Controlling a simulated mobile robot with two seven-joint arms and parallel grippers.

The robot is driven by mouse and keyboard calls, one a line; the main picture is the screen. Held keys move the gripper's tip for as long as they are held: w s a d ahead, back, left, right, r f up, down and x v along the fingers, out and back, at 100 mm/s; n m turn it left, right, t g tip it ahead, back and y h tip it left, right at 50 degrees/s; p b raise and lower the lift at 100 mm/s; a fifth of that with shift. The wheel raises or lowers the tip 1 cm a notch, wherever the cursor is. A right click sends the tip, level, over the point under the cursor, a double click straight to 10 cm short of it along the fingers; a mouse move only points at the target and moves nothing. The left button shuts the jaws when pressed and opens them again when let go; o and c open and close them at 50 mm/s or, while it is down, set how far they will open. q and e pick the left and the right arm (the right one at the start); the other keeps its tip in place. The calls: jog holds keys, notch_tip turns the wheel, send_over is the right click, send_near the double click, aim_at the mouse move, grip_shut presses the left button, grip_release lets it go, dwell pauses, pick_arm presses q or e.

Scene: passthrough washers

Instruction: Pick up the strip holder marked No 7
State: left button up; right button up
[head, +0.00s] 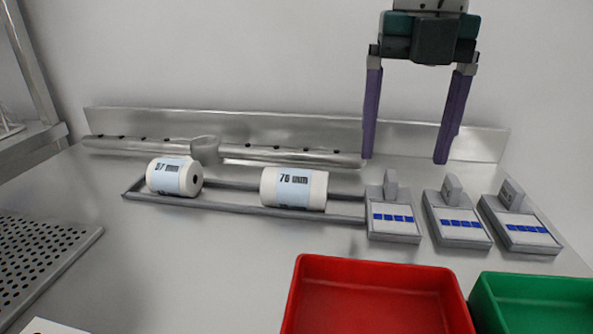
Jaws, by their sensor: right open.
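Three grey strip holders stand in a row right of centre: a left one (394,234), a middle one (462,240) and a right one (527,244). Each has a white face with a band of blue strips and an upright tab at its back. The tabs carry markings too small to read, so I cannot tell which is No 7. My right gripper (404,160) hangs with its two purple fingers pointing down, open and empty. It appears above and behind the left and middle holders, apart from them. My left gripper is not in view.
A red bin (375,268) and a green bin (535,284) stand in front of the holders. Two white rolls, marked 57 (172,178) and 76 mm (290,189), lie on a grey rail frame (235,207). A metal bar (270,156) runs along the back. A perforated tray (40,250) is at left.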

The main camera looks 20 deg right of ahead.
aim_at(394, 181)
jog(key=shift+f, duration=0.55)
notch_tip(394, 181, down, 6)
jog(key=shift+w+a+r, duration=0.15)
jog(key=shift+r, duration=0.1)
jog(key=shift+c, duration=1.4)
jog(key=shift+r, duration=0.1)
jog(key=c, duration=1)
